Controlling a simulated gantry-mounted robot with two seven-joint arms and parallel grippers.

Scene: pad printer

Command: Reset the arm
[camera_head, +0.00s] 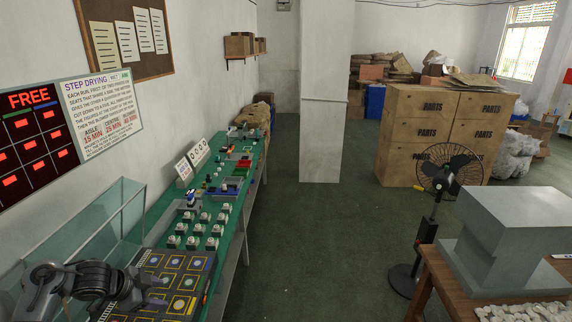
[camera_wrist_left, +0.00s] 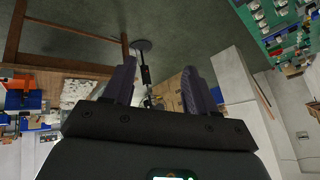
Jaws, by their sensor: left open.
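My left arm comes in at the lower left of the head view. Its gripper (camera_head: 146,288) hangs in the air in front of the glass-sided case and over the near end of the green bench. In the left wrist view the gripper (camera_wrist_left: 159,82) shows two dark fingers spread apart with nothing between them, so it is open and empty. The wrist is turned so that the room looks upside down in that view. My right gripper is in neither view.
The green bench (camera_head: 233,215) carries a dark panel with coloured squares (camera_head: 166,283) and several white-topped pieces. A glass-sided case (camera_head: 92,232) stands along the left wall. A black fan (camera_head: 440,172) and a wooden table (camera_head: 445,281) stand right. The floor between is clear.

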